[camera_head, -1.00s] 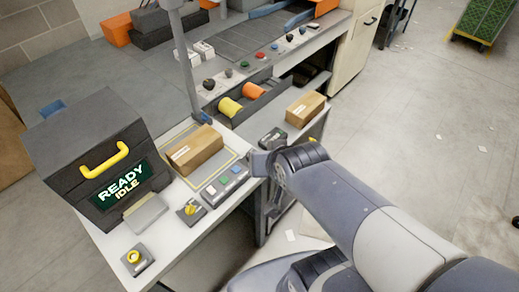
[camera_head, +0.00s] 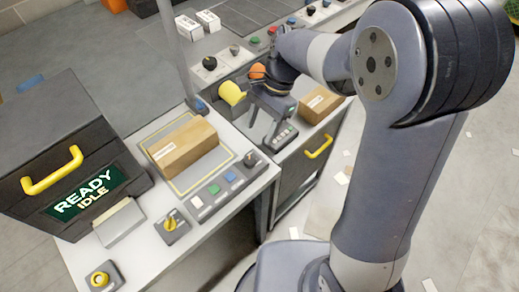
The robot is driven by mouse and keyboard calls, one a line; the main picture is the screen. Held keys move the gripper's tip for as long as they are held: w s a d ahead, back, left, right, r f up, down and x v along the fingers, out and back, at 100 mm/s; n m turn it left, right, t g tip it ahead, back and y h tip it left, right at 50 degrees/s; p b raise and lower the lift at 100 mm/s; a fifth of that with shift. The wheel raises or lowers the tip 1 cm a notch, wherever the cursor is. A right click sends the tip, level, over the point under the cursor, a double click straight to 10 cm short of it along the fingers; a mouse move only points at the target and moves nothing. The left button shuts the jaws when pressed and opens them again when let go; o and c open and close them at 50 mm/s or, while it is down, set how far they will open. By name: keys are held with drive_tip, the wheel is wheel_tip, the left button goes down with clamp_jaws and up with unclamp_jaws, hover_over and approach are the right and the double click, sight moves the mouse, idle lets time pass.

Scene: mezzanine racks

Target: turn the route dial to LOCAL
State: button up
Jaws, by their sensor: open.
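A yellow pointer knob (camera_head: 171,220) sits on a small grey box at the front of the white table. A black knob (camera_head: 250,159) sits at the right end of a grey panel with buttons. No route or LOCAL lettering can be read, so I cannot tell which knob is the route dial. My gripper (camera_head: 264,130) is open, pointing down beyond the panel, near the table's far right corner. It is apart from both knobs and its fingertips are small in the view.
A cardboard box (camera_head: 183,150) lies on the table beside a dark case (camera_head: 65,160) reading READY IDLE. A yellow push button (camera_head: 100,279) stands at the front. A thin post rises behind the box.

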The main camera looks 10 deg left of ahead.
sight(249, 160)
drive_tip(key=x, duration=1)
drive_tip(key=shift+p, duration=0.35)
drive_tip(key=shift+c, duration=0.3)
drive_tip(key=c, duration=0.9)
